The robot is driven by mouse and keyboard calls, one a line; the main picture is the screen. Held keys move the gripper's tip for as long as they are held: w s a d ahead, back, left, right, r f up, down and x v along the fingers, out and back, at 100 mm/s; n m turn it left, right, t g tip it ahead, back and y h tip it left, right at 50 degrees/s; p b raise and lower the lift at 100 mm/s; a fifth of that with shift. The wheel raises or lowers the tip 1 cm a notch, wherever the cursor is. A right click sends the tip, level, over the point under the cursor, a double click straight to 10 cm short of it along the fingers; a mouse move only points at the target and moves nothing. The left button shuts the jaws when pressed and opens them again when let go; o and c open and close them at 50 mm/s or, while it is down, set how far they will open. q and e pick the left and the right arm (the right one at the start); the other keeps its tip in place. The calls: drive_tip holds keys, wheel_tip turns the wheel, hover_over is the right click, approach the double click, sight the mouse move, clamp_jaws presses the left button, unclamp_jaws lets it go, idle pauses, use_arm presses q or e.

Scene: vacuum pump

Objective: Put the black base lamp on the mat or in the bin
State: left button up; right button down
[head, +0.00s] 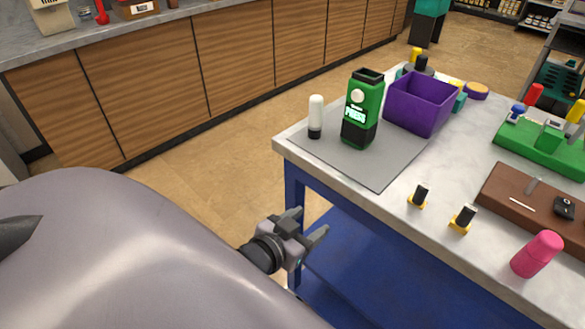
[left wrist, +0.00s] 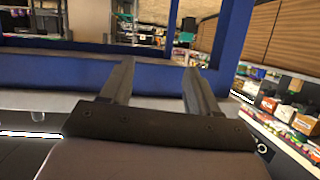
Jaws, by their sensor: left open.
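The lamp with a white top and black base (head: 315,118) stands upright on the grey mat (head: 385,172), near the mat's far left corner. The purple bin (head: 418,105) stands on the table behind the mat. My left gripper (head: 308,226) is open and empty, in front of the table's left edge and below the tabletop, apart from the lamp. In the left wrist view my gripper's two fingers (left wrist: 155,85) are spread with nothing between them. The lamp does not show in the left wrist view. My right gripper is not in view.
A green device (head: 361,115) stands on the mat between lamp and bin. Two small black-and-yellow parts (head: 463,218), a pink cylinder (head: 537,254) and a brown board (head: 535,200) lie on the table's right side. The table's blue leg (head: 295,190) is close to my left gripper.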

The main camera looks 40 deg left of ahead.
use_arm(q)
drive_tip(key=s+d+f+m+g+h+p, duration=0.1)
drive_tip(key=s+d+f, duration=0.4)
drive_tip(key=s+f, duration=0.5)
drive_tip(key=shift+m+g+h+p, duration=0.4)
drive_tip(key=shift+g+h+p, duration=0.3)
drive_tip(key=shift+g+p, duration=0.5)
drive_tip(key=shift+s, duration=0.1)
